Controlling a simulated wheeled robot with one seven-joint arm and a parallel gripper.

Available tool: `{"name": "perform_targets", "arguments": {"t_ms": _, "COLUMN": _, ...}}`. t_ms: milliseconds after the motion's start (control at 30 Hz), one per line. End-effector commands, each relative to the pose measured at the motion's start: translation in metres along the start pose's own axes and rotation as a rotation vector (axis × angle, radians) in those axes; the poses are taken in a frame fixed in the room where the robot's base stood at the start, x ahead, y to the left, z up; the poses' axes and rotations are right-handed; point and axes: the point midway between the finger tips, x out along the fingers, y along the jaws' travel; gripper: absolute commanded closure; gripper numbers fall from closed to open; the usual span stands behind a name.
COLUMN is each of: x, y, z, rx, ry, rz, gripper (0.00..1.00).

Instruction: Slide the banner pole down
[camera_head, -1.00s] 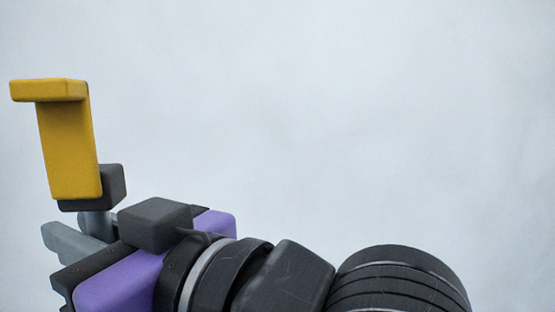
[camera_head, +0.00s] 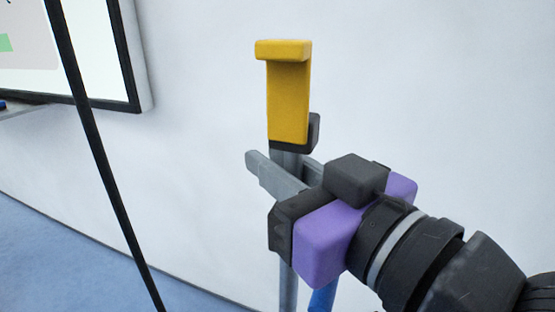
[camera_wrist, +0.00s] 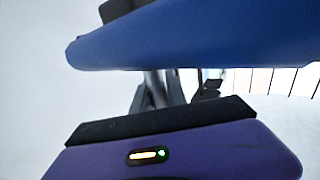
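The banner pole (camera_head: 287,290) is a thin grey upright. A yellow L-shaped piece (camera_head: 288,100) sits at its top, above a black collar. My gripper (camera_head: 285,177), purple and black with grey fingers, reaches in from the right just below the collar. Its fingers lie on both sides of the pole and look closed on it; the contact itself is partly hidden. In the wrist view the pole (camera_wrist: 155,80) shows between the dark fingers, behind the blue bar.
A thin black slanted rod (camera_head: 105,165) crosses the left side, nearer than a wall screen (camera_head: 120,50). Behind is a plain pale wall, with blue floor (camera_head: 70,255) at lower left. A blue bar (camera_wrist: 190,40) crosses the wrist view's top; a blue part (camera_head: 322,297) shows below my gripper.

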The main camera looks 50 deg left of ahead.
Motion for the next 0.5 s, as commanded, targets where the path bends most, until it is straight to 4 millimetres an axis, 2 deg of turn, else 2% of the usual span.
{"name": "perform_targets", "arguments": {"t_ms": 33, "x": 0.0000, "y": -0.0002, "z": -0.0001, "rx": 0.000, "ry": 0.000, "rz": 0.000, "gripper": 0.71}}
{"name": "perform_targets", "arguments": {"t_ms": 100, "x": 0.0000, "y": -0.0001, "z": -0.0002, "rx": 0.000, "ry": 0.000, "rz": 0.000, "gripper": 0.61}}
{"name": "perform_targets", "arguments": {"t_ms": 367, "x": -0.0001, "y": 0.0001, "z": -0.0006, "rx": 0.000, "ry": 0.001, "rz": 0.000, "gripper": 0.61}}
{"name": "perform_targets", "arguments": {"t_ms": 500, "x": -0.0073, "y": 0.0006, "z": -0.0013, "rx": 0.000, "ry": 0.002, "rz": 0.002, "gripper": 0.61}}
